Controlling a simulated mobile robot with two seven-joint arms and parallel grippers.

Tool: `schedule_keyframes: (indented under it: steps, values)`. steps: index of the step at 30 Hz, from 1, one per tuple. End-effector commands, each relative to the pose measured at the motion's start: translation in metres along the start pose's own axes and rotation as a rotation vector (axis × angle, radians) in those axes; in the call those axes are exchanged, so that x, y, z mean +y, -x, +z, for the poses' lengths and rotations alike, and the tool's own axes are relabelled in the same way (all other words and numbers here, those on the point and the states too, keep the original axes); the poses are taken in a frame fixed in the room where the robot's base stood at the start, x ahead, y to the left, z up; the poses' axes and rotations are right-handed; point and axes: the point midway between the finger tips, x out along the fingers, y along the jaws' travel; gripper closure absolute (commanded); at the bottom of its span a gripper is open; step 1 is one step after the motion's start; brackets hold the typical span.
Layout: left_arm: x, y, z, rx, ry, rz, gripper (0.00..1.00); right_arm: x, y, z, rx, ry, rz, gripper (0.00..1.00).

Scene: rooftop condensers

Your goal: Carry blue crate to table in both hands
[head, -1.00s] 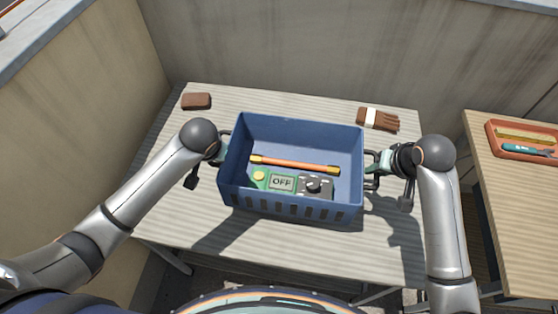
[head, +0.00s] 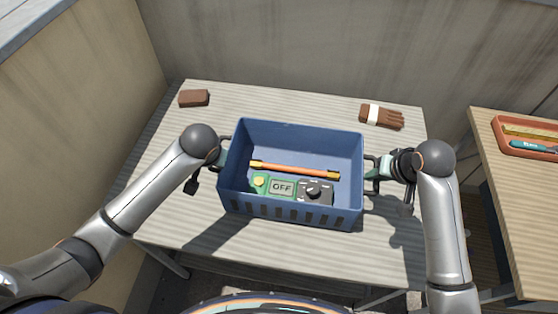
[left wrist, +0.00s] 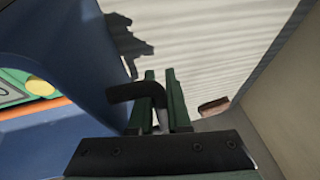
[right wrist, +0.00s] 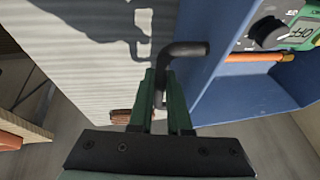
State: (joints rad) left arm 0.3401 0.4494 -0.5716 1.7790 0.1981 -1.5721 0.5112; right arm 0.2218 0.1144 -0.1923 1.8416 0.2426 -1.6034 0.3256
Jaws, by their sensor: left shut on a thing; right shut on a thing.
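The blue crate (head: 290,213) is held level over the grey slatted table (head: 290,255), and its shadow falls on the tabletop. Inside it lie an orange rod with yellow ends (head: 295,170), a green device reading OFF (head: 281,187) and a dark box with a knob (head: 314,191). My left gripper (head: 222,152) is shut on the crate's left handle; the left wrist view shows the dark handle (left wrist: 135,91) between the fingers. My right gripper (head: 374,170) is shut on the right handle, which shows in the right wrist view (right wrist: 182,49).
A second table (head: 520,195) on the right bears an orange tray (head: 515,146). Concrete walls stand behind and on the left.

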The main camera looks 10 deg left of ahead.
Motion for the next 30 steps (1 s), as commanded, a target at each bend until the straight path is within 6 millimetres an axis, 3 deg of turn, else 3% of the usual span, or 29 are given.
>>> schedule_keyframes:
  steps: [4, 5, 13, 23, 30]
  values:
    - [-0.001, -0.008, 0.002, 0.004, 0.003, -0.006, 1.0, 0.004, -0.007, 0.001, 0.007, -0.002, 0.004, 1.0]
    - [-0.001, -0.009, 0.004, -0.001, 0.002, -0.006, 0.83, 0.004, -0.008, 0.003, 0.001, -0.002, 0.006, 0.83]
    - [0.0, -0.007, 0.003, -0.001, 0.001, -0.003, 0.54, 0.003, -0.007, 0.003, 0.0, -0.001, 0.003, 0.54]
    - [0.002, -0.001, 0.002, 0.002, 0.0, 0.002, 0.54, 0.002, -0.007, 0.003, 0.0, 0.0, 0.001, 0.54]
    - [0.003, 0.039, 0.001, 0.006, -0.001, 0.004, 0.54, 0.002, -0.007, 0.003, 0.0, 0.0, 0.0, 0.54]
